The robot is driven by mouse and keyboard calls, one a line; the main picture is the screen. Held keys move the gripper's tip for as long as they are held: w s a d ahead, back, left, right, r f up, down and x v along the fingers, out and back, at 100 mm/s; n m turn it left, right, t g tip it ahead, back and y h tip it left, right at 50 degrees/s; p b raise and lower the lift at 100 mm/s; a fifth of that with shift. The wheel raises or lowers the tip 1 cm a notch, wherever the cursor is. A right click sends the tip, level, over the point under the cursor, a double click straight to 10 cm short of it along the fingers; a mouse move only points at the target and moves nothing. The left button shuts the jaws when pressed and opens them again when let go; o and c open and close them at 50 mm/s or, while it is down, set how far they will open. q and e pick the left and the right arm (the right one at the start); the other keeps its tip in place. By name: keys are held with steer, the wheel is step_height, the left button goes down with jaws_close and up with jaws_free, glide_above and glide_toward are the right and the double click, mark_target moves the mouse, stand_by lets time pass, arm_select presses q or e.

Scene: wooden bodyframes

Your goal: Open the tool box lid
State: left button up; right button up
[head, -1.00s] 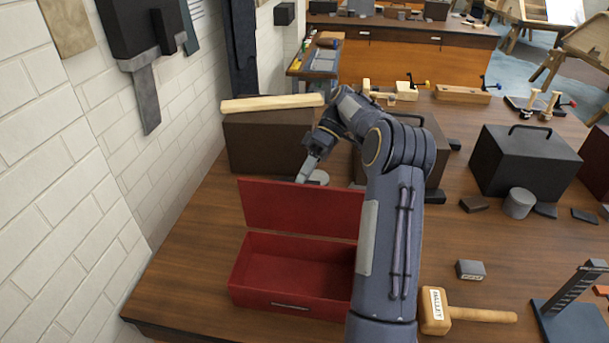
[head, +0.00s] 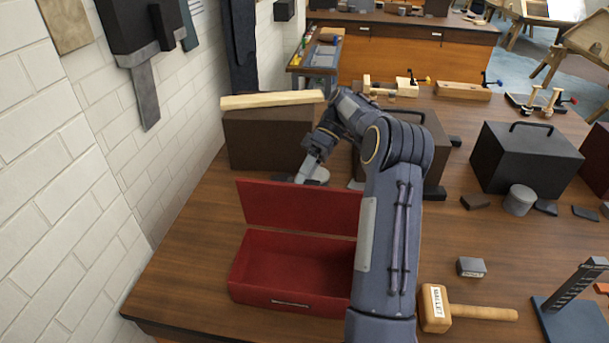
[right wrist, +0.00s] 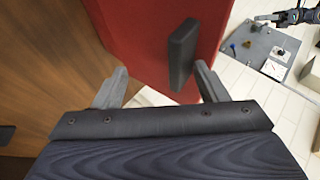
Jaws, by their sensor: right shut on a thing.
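The red tool box (head: 285,268) stands on the bench with its interior exposed. Its red lid (head: 290,205) stands up along the back edge, leaning back. My right arm reaches past the box's right side, and my right gripper (head: 303,178) is behind the lid's upper edge, its tips partly hidden.
A brown box (head: 265,140) with a wooden strip stands behind the lid. A mallet (head: 460,311) and small dark block (head: 470,267) lie right of my arm. A black box (head: 522,160) stands farther right. The white brick wall (head: 60,200) bounds the left.

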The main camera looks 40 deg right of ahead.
steer(key=shift+d+f, duration=0.2)
steer(key=shift+f, duration=0.3)
steer(key=shift+r, duration=0.2)
steer(key=shift+c, duration=0.9)
step_height(320, 180, up, 3)
steer(key=shift+r, duration=0.2)
steer(key=shift+c, duration=0.6)
steer(key=s+a+r, duration=0.1)
steer(key=r, duration=0.1)
steer(key=s+a+r, duration=0.1)
steer(key=r, duration=0.1)
steer(key=s+a+r, duration=0.2)
steer(key=shift+r, duration=0.4)
steer(key=s+a+r+b, duration=0.2)
steer(key=s+a+r, duration=0.1)
steer(key=s+a, duration=0.2)
steer(key=shift+s+a+r, duration=0.2)
steer(key=shift+s+a, duration=0.2)
steer(key=shift+s, duration=0.25)
